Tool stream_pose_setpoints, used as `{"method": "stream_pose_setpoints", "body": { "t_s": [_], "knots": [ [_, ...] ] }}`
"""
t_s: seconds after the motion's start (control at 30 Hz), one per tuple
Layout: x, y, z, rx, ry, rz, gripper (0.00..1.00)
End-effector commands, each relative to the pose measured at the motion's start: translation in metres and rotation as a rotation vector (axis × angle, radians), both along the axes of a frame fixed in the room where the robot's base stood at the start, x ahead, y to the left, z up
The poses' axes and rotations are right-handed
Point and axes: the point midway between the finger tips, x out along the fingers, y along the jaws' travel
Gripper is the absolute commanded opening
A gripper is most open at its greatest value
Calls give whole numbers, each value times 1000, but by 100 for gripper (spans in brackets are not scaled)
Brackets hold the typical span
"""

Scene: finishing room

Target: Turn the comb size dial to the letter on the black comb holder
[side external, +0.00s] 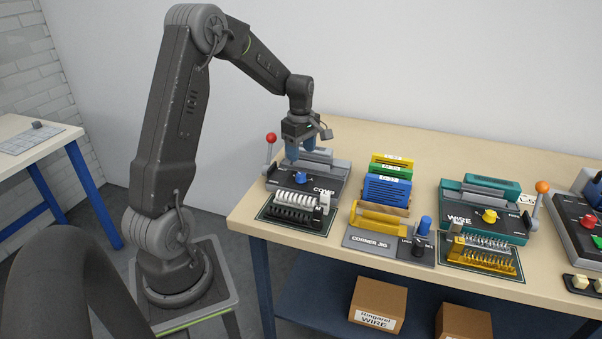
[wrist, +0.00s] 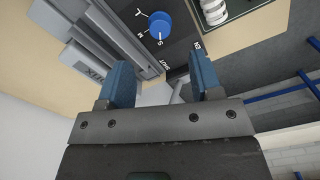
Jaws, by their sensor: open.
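The comb machine (side external: 327,184) is a dark grey unit at the left end of the bench, with a blue dial (side external: 301,177) on its top. In the wrist view the blue dial (wrist: 160,25) lies beyond my fingertips, with letters including M and S beside it; which letter it points to is unclear. A black comb holder (side external: 292,216) sits in front of the machine with a white one (side external: 296,201) behind it; its letter is too small to read surely. My gripper (side external: 291,157) is open and empty above the machine, apart from the dial; its blue fingers also show in the wrist view (wrist: 160,65).
A red-knobbed lever (side external: 271,138) stands at the machine's left. To the right are coloured upright holders (side external: 387,188), a corner jig (side external: 372,238) and a teal wire machine (side external: 482,212) with a yellow dial. Bench behind them is mostly clear.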

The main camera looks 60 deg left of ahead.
Motion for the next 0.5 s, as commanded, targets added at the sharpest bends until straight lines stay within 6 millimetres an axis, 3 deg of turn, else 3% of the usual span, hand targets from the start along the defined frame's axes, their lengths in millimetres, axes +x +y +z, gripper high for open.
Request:
{"method": "stream_pose_setpoints", "body": {
  "t_s": [0.2,0.5],
  "knots": [
    [0,-1,-45,-3,2,-2,59],
    [0,0,-77,-1,-1,-3,59]
  ]
}}
